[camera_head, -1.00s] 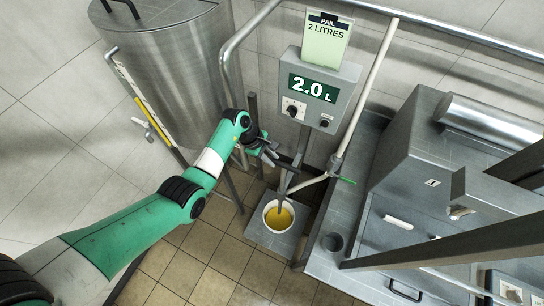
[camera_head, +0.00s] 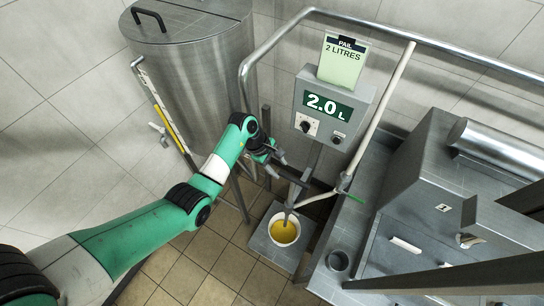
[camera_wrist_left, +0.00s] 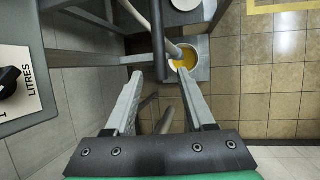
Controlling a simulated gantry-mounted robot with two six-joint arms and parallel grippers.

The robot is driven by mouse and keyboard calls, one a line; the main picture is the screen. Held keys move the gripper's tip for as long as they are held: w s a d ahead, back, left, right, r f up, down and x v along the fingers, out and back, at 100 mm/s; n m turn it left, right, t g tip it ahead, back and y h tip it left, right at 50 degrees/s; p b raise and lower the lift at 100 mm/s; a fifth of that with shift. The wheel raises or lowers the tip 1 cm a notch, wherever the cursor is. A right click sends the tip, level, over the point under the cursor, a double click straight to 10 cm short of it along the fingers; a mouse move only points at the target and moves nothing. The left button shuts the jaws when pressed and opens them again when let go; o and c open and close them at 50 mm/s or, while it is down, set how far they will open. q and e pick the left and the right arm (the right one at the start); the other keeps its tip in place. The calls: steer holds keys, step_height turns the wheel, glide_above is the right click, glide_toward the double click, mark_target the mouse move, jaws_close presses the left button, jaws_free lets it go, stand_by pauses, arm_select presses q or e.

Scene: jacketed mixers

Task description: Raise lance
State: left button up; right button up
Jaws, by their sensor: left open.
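The grey lance (camera_head: 290,196) slants down into a white pail (camera_head: 284,240) of yellow liquid below the 2.0 L box. In the left wrist view a pale pipe (camera_wrist_left: 168,45) enters the pail (camera_wrist_left: 190,57); I cannot tell if it is the lance or the side spout. My left gripper (camera_head: 295,170) is beside the lance, above and left of the pail. In the left wrist view the gripper (camera_wrist_left: 161,76) is open, with a dark upright bar (camera_wrist_left: 158,40) showing between its fingertips; contact is unclear. My right gripper is not in view.
The control box (camera_head: 334,113) with knobs and a "PAIL 2 LITRES" card (camera_head: 343,60) stands above the pail. A white pipe with a green-handled valve (camera_head: 351,197) is close on the right. A steel vessel (camera_head: 205,75) stands left, grey machinery (camera_head: 420,185) right.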

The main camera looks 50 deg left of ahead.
arm_select(q)
steer(key=p+v, duration=0.1)
steer(key=v, duration=0.7)
steer(key=shift+r, duration=0.2)
steer(key=shift+s, duration=0.1)
